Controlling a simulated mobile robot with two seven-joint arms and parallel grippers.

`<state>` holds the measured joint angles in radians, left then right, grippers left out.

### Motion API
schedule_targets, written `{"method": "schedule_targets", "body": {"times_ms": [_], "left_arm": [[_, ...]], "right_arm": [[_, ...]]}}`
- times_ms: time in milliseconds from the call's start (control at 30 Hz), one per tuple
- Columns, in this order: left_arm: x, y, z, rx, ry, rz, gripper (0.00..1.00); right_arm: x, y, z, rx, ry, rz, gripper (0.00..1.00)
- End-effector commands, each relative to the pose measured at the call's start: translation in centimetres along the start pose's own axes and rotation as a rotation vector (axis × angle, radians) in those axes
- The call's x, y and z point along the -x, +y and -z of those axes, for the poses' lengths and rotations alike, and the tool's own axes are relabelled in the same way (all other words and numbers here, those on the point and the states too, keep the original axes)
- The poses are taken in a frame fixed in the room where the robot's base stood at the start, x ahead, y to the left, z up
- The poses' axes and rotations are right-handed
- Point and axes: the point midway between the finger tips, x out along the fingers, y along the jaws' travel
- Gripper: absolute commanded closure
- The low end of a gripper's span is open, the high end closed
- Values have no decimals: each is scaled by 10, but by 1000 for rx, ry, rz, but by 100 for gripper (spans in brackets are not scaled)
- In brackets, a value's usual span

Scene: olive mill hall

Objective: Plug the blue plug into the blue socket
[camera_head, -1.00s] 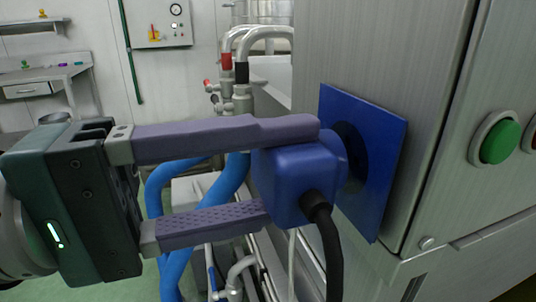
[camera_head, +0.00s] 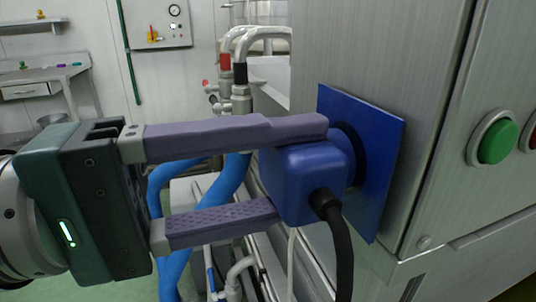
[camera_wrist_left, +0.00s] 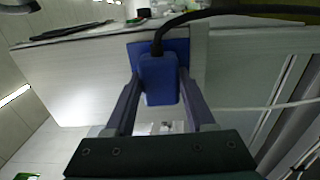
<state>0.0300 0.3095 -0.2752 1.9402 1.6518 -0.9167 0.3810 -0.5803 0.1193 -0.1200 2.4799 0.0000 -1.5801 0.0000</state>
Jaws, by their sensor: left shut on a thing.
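The blue plug (camera_head: 303,182) has a boxy body with a round front and a black cable hanging from it. My left gripper (camera_head: 300,168) is shut on the plug, one finger above and one below in the head view. The blue socket (camera_head: 382,165) is a square blue plate with a dark round opening on the steel cabinet. The plug's round front is at the opening and seems to be partly inside it; how deep is hidden. In the left wrist view the plug (camera_wrist_left: 159,80) sits between the fingers, before the blue plate (camera_wrist_left: 181,48). My right gripper is not in view.
The steel cabinet (camera_head: 395,50) fills the right side, with a green button (camera_head: 497,141) right of the socket. Blue hoses (camera_head: 225,185) and metal pipes (camera_head: 241,100) stand behind the gripper. A table (camera_head: 50,78) is far left.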

Motion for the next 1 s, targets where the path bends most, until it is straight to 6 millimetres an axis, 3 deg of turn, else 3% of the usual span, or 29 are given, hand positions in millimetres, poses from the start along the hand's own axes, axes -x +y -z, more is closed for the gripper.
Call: {"method": "schedule_targets", "body": {"times_ms": [233, 267, 533, 833, 1000], "left_arm": [[-5, 0, 0, -1, 1, -1, 94], [-5, 0, 0, 0, 1, 0, 42], [-5, 0, 0, 0, 1, 0, 12], [-2, -1, 0, 0, 1, 2, 10], [18, -3, 0, -1, 3, 4, 10]], "right_arm": [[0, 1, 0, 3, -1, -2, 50], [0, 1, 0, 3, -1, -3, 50], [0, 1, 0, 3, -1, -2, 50], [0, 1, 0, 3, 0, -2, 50], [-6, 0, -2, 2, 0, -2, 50]]}}
